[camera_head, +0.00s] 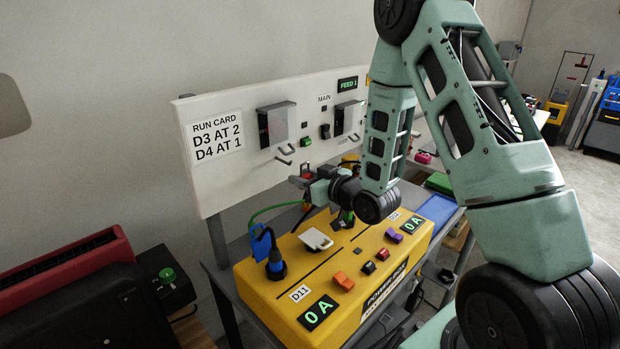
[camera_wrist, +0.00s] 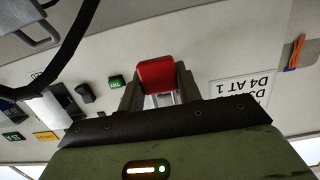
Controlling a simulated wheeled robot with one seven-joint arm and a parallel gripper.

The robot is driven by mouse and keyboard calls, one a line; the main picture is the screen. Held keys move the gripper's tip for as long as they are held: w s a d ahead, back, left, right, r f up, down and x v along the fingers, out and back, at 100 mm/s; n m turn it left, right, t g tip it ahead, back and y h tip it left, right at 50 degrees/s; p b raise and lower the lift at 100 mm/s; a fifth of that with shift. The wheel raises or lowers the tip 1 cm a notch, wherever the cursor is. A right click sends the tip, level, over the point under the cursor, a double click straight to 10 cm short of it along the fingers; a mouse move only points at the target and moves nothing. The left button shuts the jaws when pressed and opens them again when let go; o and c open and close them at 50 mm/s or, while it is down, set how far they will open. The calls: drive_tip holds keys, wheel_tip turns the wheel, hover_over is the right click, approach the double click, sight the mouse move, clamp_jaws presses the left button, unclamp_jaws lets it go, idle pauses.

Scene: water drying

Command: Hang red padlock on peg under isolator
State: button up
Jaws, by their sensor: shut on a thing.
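The red padlock (camera_wrist: 156,74) is held between the two fingers of my gripper (camera_wrist: 158,86) in the wrist view, with its pale shackle legs toward the palm. In the head view my gripper (camera_head: 304,182) is in front of the lower edge of the white panel, with the small red padlock (camera_head: 307,172) at its tip. The left isolator (camera_head: 277,122) has a grey cover, and a grey peg (camera_head: 285,153) sticks out below it. The right isolator (camera_head: 348,117) has a similar peg below, partly hidden by my arm. The padlock appears apart from the pegs.
A yellow box (camera_head: 318,262) with switches, a blue plug (camera_head: 272,258) and a pale cover (camera_head: 315,239) stands below the white panel (camera_head: 218,190). A green cable (camera_head: 275,207) runs near my gripper. A black cable (camera_wrist: 72,45) crosses the wrist view.

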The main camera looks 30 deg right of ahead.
sight(277, 169)
drive_tip(key=shift+r+p+x, duration=0.1)
drive_tip(key=shift+p+x, duration=0.25)
drive_tip(key=shift+x, duration=1.1)
drive_tip(key=shift+r+p+x, duration=0.15)
drive_tip(key=shift+p+x, duration=0.2)
drive_tip(key=shift+x, duration=1.1)
drive_tip(key=shift+w+a+f+b, duration=0.15)
drive_tip(key=shift+w+f+b, duration=0.4)
drive_tip(key=shift+w+b, duration=0.25)
drive_tip(key=o, duration=1.1)
drive_tip(key=shift+s, duration=0.15)
